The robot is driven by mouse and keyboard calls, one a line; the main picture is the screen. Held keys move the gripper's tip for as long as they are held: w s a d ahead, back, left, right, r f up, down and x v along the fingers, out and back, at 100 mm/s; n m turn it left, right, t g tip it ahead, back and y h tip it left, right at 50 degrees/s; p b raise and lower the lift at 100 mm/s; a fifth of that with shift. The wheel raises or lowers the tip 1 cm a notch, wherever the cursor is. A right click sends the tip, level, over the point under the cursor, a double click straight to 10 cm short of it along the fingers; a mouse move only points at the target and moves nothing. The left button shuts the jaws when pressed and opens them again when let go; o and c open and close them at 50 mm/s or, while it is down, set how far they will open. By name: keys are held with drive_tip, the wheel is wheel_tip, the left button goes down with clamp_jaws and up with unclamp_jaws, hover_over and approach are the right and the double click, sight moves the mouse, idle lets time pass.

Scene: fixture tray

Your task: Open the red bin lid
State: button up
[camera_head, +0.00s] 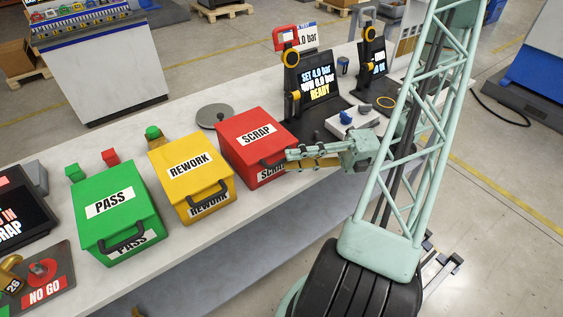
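The red bin (243,143) labelled SCRAP stands on the white bench, right of the yellow bin. Its red lid (245,122) lies flat and closed on top. A dark handle (270,164) sits at the lid's front edge, partly hidden by my gripper. My gripper (289,160) reaches in from the right, its fingertips at the right end of the handle. I cannot tell whether they touch the handle or whether the fingers are closed.
The closed yellow REWORK bin (187,167) and green PASS bin (113,204) stand to the left. A grey round plate (214,115) lies behind. A station with a screen (316,87) and a white fixture (352,122) are at the right. Bare bench lies before the bins.

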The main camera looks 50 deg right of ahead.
sight(281, 161)
drive_tip(key=shift+x, duration=1.95)
drive_tip(key=shift+c, duration=0.7)
clamp_jaws()
